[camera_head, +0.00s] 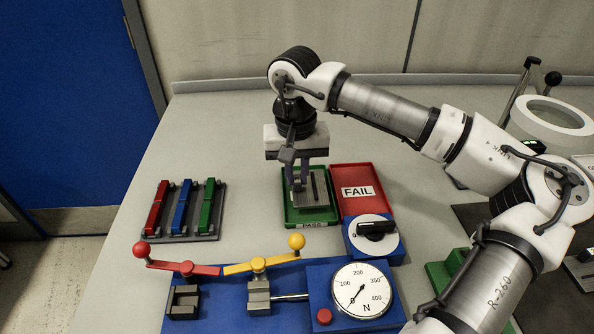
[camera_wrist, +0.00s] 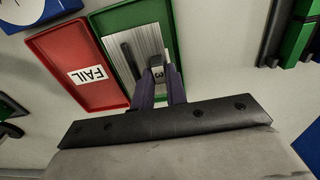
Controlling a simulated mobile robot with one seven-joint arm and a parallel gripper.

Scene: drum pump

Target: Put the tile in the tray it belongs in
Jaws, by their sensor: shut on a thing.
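The tile (camera_wrist: 147,42) is a pale grey, finely lined plate with a dark bar along it and a small block marked 3. My gripper (camera_wrist: 160,78) is shut on that block. In the head view, the tile (camera_head: 322,188) is within the outline of the green tray (camera_head: 289,216), which has a PASS label on its front. My gripper (camera_head: 298,183) points down there from above. I cannot tell whether the tile touches the tray floor. The red tray (camera_head: 372,178), labelled FAIL, is beside it on the right and looks empty.
A rack (camera_head: 183,235) with red, blue and green bars stands at left. In front are a blue fixture with red and yellow levers (camera_head: 247,267) and a round gauge (camera_head: 361,291). A blue box with a black knob (camera_head: 372,230) stands close in front of the red tray.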

